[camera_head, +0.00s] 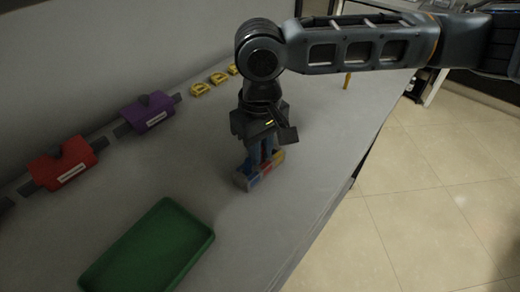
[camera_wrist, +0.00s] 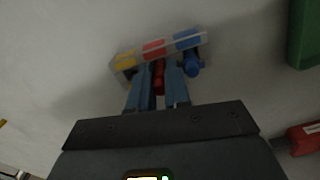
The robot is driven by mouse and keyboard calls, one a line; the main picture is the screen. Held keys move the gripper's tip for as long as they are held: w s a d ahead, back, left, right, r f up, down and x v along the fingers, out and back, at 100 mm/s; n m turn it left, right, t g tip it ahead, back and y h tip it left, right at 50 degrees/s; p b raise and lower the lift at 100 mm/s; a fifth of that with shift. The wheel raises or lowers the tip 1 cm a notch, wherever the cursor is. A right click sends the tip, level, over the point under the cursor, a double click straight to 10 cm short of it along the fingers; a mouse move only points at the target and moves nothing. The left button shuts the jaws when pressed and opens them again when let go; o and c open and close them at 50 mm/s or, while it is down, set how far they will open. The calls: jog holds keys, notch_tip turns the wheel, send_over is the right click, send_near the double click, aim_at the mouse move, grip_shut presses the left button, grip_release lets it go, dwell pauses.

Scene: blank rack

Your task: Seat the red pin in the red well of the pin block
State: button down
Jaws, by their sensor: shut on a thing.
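The pin block (camera_head: 254,180) stands on the grey table below my gripper. In the wrist view the pin block (camera_wrist: 155,49) shows yellow, red and blue patches in a row. My gripper (camera_head: 260,163) points down and is right at the block. In the wrist view my gripper (camera_wrist: 159,68) has its two blue-grey fingers shut on the red pin (camera_wrist: 159,78), in line with the red patch. The red pin's lower end is hidden, so I cannot tell how deep it sits. A blue pin (camera_wrist: 191,64) is at the blue end, just beside one finger.
A green tray (camera_head: 152,247) lies at the front left. A red notched holder (camera_head: 63,166) and a purple one (camera_head: 148,114) stand along the wall. Yellow pieces (camera_head: 201,89) lie farther back. The table's right edge drops to a tiled floor.

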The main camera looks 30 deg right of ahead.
jog(key=shift+s+f, duration=0.1)
jog(key=shift+f, duration=0.5)
jog(key=shift+f, duration=0.15)
jog(key=shift+s+f, duration=0.15)
jog(key=shift+f, duration=0.45)
jog(key=c, duration=1.4)
grip_release()
jog(key=shift+b, duration=0.3)
jog(key=shift+o, duration=0.2)
jog(key=shift+r, duration=0.55)
jog(key=r, duration=1.2)
jog(key=shift+w+r, duration=0.25)
jog(key=shift+r, duration=0.05)
